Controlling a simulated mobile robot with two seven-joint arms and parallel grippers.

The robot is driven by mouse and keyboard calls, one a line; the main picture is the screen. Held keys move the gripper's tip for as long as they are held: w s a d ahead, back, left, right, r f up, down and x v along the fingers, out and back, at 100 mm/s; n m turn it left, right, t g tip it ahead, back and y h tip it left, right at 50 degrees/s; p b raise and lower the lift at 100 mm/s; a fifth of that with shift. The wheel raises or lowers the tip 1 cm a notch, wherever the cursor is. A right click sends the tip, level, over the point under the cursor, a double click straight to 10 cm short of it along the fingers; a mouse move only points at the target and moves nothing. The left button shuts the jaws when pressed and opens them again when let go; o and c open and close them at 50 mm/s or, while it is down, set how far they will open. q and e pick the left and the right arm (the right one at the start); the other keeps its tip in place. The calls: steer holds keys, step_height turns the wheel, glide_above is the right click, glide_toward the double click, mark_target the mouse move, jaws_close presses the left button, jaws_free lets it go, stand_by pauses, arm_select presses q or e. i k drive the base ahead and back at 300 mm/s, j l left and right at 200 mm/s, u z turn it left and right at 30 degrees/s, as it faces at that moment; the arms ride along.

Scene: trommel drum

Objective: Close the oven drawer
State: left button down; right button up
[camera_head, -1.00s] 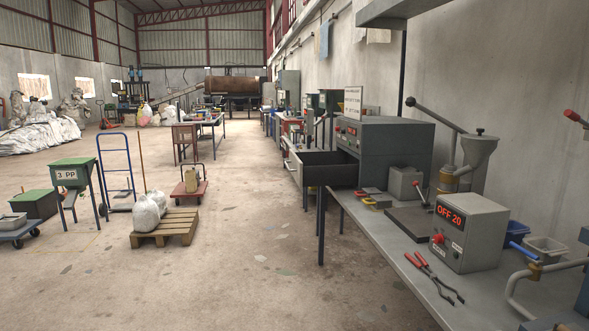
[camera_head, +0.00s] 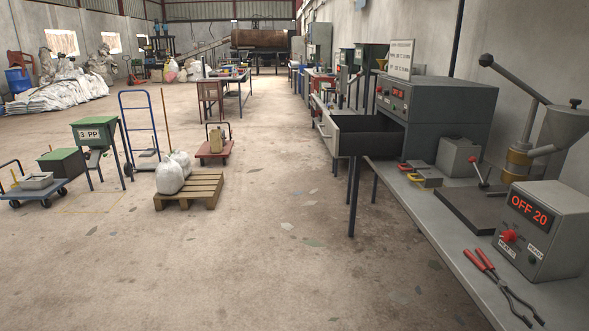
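The oven (camera_head: 445,112) is a grey box with a control panel, standing on the long workbench at right. Its drawer (camera_head: 368,144) is pulled out to the left, past the bench edge, with its dark inside showing from above. The drawer's pale front panel (camera_head: 327,134) is at its left end. Neither of my grippers shows in the view.
The workbench (camera_head: 428,225) runs along the right and holds a press, a grey control box (camera_head: 543,229) reading OFF 20 and red-handled tongs (camera_head: 497,284). A pallet (camera_head: 203,189) with white sacks stands on the floor at left.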

mark_target(355, 135)
steer(key=i+j, duration=0.1)
steer(key=i, duration=1.55)
steer(key=i+j+z, duration=0.1)
steer(key=i+z, duration=0.25)
steer(key=i+j+z, duration=0.65)
steer(key=i, duration=0.15)
steer(key=l, duration=0.1)
